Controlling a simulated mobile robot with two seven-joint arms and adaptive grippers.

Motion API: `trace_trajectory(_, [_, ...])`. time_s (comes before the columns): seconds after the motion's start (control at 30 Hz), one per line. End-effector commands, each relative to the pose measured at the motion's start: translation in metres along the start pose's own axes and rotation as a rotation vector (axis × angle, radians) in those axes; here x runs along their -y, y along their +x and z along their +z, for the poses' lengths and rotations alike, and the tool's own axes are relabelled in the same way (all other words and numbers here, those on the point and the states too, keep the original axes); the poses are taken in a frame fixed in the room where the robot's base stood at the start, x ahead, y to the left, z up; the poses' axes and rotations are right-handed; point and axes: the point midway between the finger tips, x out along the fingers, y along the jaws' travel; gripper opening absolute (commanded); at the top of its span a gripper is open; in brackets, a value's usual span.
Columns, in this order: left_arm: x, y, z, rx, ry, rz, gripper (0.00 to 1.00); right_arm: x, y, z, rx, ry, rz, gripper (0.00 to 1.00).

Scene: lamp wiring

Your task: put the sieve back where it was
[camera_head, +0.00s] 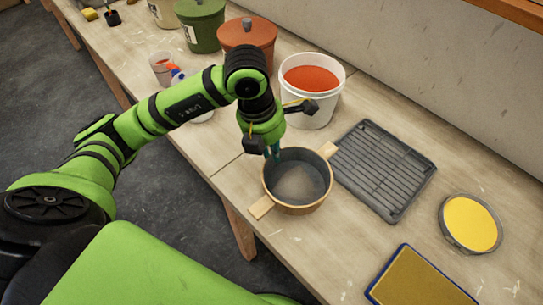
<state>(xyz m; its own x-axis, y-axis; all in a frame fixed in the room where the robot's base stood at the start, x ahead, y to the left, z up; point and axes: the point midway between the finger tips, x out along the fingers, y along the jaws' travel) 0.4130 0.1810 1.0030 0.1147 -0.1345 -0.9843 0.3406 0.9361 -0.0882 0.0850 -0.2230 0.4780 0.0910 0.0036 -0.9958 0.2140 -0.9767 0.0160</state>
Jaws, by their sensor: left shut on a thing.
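The sieve (297,184) is a round vessel with a tan wooden wall, a grey inside and two flat wooden handles on opposite sides. It is at the middle of the table, left of the black rack, and looks about level. Whether it rests on the tabletop or hangs just above it, I cannot tell. My left gripper (273,153) points down at its far left rim and is shut on that rim. The fingertips are small and partly hidden. My right gripper is not in view.
A white bucket (318,115) of orange-red material stands just behind. A black wire rack (383,168) lies close on the right. Farther right are a round yellow-topped dish (470,223) and a blue-edged yellow tray (418,280). Lidded green (203,27) and terracotta (247,34) tubs stand farther back.

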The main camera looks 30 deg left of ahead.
Motion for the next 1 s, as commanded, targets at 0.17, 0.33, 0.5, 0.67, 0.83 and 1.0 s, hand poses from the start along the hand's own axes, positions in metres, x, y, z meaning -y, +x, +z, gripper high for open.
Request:
trace_trajectory(0.17, [-0.002, 0.024, -0.005, -0.008, -0.002, -0.002, 0.0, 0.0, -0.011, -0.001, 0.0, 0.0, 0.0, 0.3])
trace_trajectory(0.33, [-0.003, 0.037, -0.006, -0.002, 0.0, -0.001, 0.0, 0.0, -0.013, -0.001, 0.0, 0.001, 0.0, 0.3])
trace_trajectory(0.5, [-0.003, 0.037, -0.006, -0.001, 0.0, -0.001, 0.0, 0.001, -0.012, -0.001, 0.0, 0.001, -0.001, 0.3])
trace_trajectory(0.67, [-0.003, 0.041, -0.007, -0.001, 0.0, -0.001, 0.0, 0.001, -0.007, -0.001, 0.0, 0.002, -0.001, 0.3])
trace_trajectory(0.83, [-0.004, 0.045, -0.008, -0.001, 0.0, -0.001, 0.0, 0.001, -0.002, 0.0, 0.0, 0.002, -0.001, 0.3])
trace_trajectory(1.0, [-0.004, 0.049, -0.008, -0.001, 0.0, -0.001, 0.0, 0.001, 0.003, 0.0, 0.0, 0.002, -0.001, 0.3])
